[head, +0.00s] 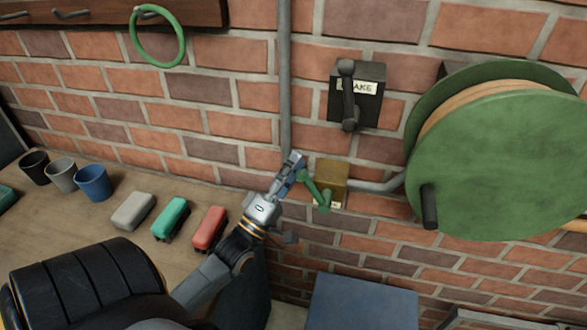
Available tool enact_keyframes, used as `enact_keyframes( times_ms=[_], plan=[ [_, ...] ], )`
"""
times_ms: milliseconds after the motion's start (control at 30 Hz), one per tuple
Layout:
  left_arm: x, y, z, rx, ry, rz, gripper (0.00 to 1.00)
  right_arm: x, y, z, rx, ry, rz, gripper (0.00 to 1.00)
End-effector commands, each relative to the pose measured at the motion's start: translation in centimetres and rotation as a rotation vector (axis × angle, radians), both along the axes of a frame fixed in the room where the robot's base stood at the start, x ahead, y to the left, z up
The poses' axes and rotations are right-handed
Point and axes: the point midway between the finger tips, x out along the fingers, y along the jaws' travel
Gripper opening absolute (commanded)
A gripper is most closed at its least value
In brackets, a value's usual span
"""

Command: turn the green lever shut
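The green lever (316,190) is on the front of a brass-coloured box (332,176) low on the brick wall. It slants from upper left to lower right, with a rounded knob at its lower end. My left gripper (296,166) reaches up from the lower left. Its fingers are right beside the lever's upper-left end and partly overlap it in the head view. I cannot tell whether they touch it or how far apart they are. My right gripper is not in view.
A grey pipe (285,75) runs down the wall and on to a large green reel (500,165) at right. A dark brake switch (355,95) is above the box. A blue-grey surface (360,305) lies below.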

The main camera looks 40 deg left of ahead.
Motion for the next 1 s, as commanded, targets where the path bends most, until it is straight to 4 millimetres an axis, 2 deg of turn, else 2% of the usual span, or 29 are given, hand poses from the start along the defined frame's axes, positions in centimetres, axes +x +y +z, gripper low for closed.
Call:
enact_keyframes(
  times_ms=[167,1000],
  plan=[
    [-0.6,0.1,0.1,0.001,0.001,0.000,0.39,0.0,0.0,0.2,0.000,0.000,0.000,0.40],
    [-6.3,1.5,0.2,0.000,0.002,0.000,0.39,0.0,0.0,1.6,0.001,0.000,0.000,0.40]
  ],
)
